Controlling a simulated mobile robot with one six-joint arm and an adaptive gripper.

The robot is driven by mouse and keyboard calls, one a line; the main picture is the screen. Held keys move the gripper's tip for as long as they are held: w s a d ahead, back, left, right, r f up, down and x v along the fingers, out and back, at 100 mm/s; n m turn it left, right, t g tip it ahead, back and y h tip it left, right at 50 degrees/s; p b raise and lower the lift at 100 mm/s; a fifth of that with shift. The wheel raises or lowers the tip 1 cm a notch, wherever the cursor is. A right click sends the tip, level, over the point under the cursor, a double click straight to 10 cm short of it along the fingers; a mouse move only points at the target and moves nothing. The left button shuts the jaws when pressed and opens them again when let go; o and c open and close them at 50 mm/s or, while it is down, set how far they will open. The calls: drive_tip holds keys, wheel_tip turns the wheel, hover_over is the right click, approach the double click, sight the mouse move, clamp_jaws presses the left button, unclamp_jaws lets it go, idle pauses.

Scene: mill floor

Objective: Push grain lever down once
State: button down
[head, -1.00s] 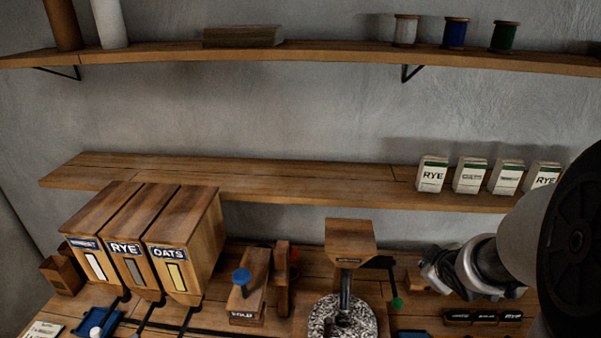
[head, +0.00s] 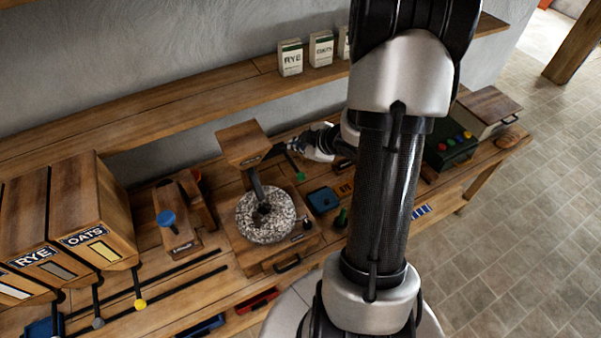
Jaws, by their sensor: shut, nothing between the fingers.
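The mill (head: 265,215) has a round speckled stone with a wooden hopper (head: 243,142) above it. A dark lever with a green knob (head: 299,174) is at the hopper's right side; I take it as the grain lever, though no label is readable. My gripper (head: 287,148) is shut and empty, just right of the hopper, close to the lever and above its green knob. I cannot tell whether it touches the lever. Bins marked RYE (head: 34,258) and OATS (head: 85,235) stand at left, with knobbed rods below, one of them yellow (head: 140,304).
A blue-knobbed wooden device (head: 170,219) stands between the bins and the mill. A blue tray (head: 323,200) lies right of the mill. A dark green box with coloured buttons (head: 449,148) is farther right. A shelf (head: 170,110) runs above the bench. My arm hides part of the bench.

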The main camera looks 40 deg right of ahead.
drive_tip(key=b, duration=0.8)
hover_over(300, 177)
drive_tip(key=shift+w+f, duration=0.2)
drive_tip(key=shift+f, duration=4.15)
drive_tip(key=shift+f+b, duration=0.35)
drive_tip(key=shift+f, duration=0.1)
drive_tip(key=shift+f+b, duration=2.1)
drive_tip(key=shift+f, duration=0.25)
drive_tip(key=shift+r, duration=0.1)
drive_tip(key=shift+r+p, duration=2.5)
drive_tip(key=shift+r, duration=0.2)
